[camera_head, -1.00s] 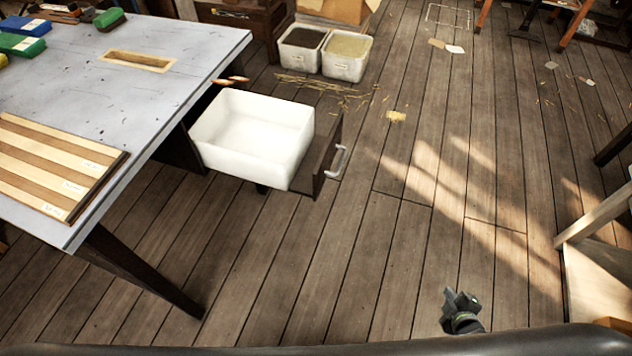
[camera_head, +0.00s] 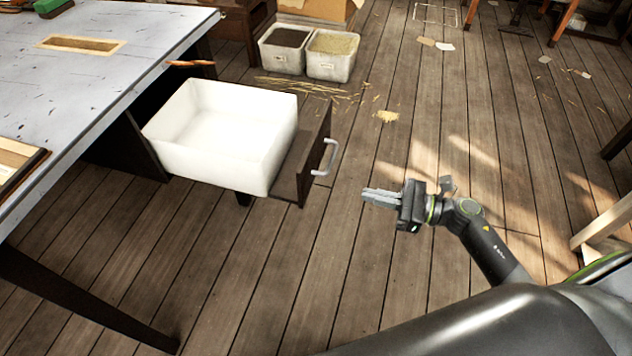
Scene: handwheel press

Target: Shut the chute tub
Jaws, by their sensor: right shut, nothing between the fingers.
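The chute tub (camera_head: 232,165) is a white open-topped box sitting in a dark wooden pull-out under the table. It stands out from the table's right side and is empty inside. Its dark front panel (camera_head: 316,150) carries a pale metal handle (camera_head: 328,158) on the right face. My right gripper (camera_head: 368,196) is shut and empty, pointing left, a little to the right of and nearer than the handle, apart from it. My left gripper is not in view.
The grey-topped table (camera_head: 90,85) fills the left, with a slot in its top. Two small bins (camera_head: 331,58) stand on the floor behind the tub, with straw scattered before them. A pale wooden piece (camera_head: 603,220) stands at the right edge.

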